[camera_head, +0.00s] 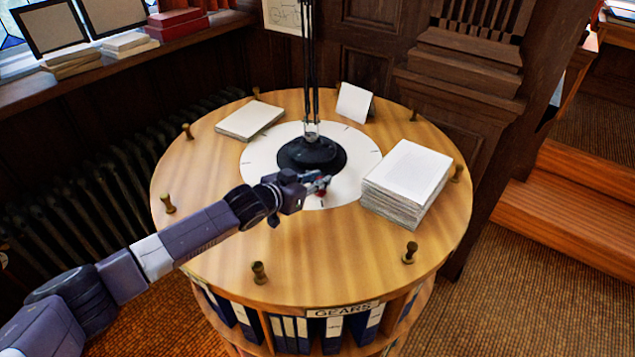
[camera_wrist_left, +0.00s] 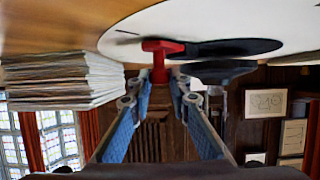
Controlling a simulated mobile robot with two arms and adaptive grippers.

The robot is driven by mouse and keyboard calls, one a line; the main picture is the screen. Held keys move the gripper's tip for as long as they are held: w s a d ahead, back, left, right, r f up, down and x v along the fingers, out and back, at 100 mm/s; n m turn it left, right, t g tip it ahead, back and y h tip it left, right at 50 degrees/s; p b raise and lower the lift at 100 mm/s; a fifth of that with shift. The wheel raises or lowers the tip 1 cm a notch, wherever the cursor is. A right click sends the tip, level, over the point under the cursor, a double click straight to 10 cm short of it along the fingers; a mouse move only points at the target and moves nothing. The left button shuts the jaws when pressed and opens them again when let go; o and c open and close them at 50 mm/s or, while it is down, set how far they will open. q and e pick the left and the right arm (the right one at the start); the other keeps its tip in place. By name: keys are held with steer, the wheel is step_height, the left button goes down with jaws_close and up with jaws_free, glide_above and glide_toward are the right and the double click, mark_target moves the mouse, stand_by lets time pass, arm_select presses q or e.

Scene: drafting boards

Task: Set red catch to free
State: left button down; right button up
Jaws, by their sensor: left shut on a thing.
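The red catch (camera_head: 325,180) is small and stands at the near edge of the white disc (camera_head: 262,165) on the round wooden table. In the left wrist view it is a red T-shaped piece (camera_wrist_left: 162,47) at the disc. My left gripper (camera_head: 314,184) reaches in from the left at the catch. Its two fingers (camera_wrist_left: 161,80) are closed on the catch's stem in the left wrist view. Any markings by the catch are too small or hidden to read. My right gripper is not in view.
A black lamp base (camera_head: 311,154) with tall rods stands mid-disc, just behind the gripper. A paper stack (camera_head: 407,185) lies to the right, a pad (camera_head: 249,120) at back left, a white card (camera_head: 354,102) behind. Brass pegs (camera_head: 259,272) ring the table's edge.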

arm_select(q)
steer(key=shift+w+a+r, duration=0.15)
steer(key=shift+a, duration=0.05)
steer(key=c, duration=2.1)
jaws_free()
steer(key=o, duration=0.3)
steer(key=shift+o, duration=0.2)
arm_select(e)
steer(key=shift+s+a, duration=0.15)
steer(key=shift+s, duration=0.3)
arm_select(q)
steer(key=shift+s, duration=0.25)
steer(key=v, duration=1.1)
steer(key=shift+a, duration=0.35)
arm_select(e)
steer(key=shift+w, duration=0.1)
arm_select(q)
steer(key=shift+s+r, duration=0.1)
steer(key=shift+s, duration=0.05)
